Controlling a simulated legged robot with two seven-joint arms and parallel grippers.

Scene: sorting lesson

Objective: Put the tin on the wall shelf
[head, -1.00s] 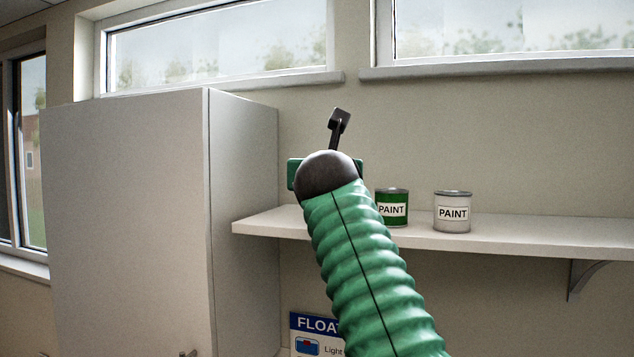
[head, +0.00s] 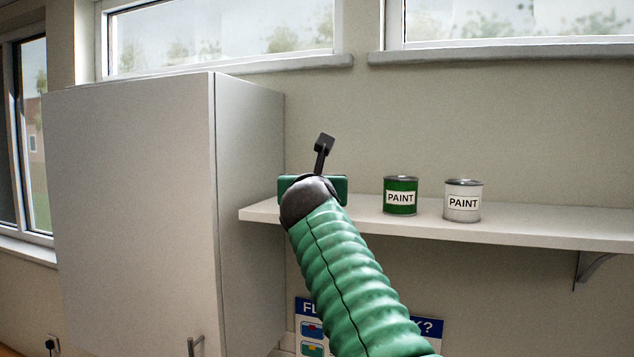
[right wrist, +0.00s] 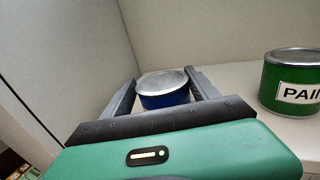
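The tin (right wrist: 164,98) is blue with a grey metal lid. In the right wrist view it sits upright between the two dark fingers of my right gripper (right wrist: 162,84), which lie close against its sides. Its lower part is hidden behind the gripper, so I cannot tell whether it rests on the shelf. In the head view my right gripper (head: 312,187) is over the left end of the pale wall shelf (head: 520,225) and hides the tin. My left gripper is in neither view.
A green paint can (head: 400,197) and a white paint can (head: 463,203) stand on the shelf to the right of my gripper. A tall grey cabinet (head: 140,200) borders the shelf's left end. The shelf right of the white can is clear. A poster (head: 432,327) hangs below.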

